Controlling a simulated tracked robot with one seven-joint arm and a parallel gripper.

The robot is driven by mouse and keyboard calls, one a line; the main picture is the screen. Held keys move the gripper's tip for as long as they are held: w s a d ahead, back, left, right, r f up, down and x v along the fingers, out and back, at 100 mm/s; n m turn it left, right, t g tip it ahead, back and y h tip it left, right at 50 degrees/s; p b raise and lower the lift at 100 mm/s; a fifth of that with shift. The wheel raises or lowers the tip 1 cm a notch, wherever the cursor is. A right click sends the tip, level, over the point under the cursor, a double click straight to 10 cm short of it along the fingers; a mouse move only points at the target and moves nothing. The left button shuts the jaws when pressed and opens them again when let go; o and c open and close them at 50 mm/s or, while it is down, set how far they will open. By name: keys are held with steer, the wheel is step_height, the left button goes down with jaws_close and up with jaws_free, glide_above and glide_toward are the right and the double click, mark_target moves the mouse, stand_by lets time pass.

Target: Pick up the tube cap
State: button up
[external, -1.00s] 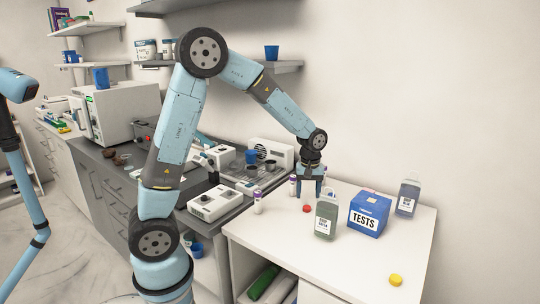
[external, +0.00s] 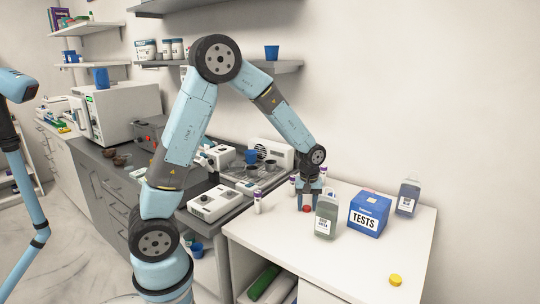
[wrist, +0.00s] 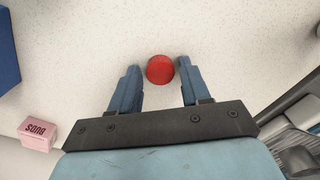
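A small round red cap (external: 307,209) lies on the white table (external: 262,232), left of a grey bottle. My gripper (external: 306,205) points down just above the table at the cap. In the wrist view the red cap (wrist: 160,69) lies at the fingertips, and the open fingers (wrist: 160,80) stand apart on its two sides. A gap shows between the cap and the left finger; the right finger is close to the cap. A yellow cap (external: 396,280) lies near the table's front right.
A grey bottle (external: 326,216) stands close right of my gripper. A blue TESTS box (external: 367,216) and another bottle (external: 407,198) stand further right. White tubes with purple caps (external: 257,203) stand to the left. The table's front is mostly clear.

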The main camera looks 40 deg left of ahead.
steer(key=c, duration=0.8)
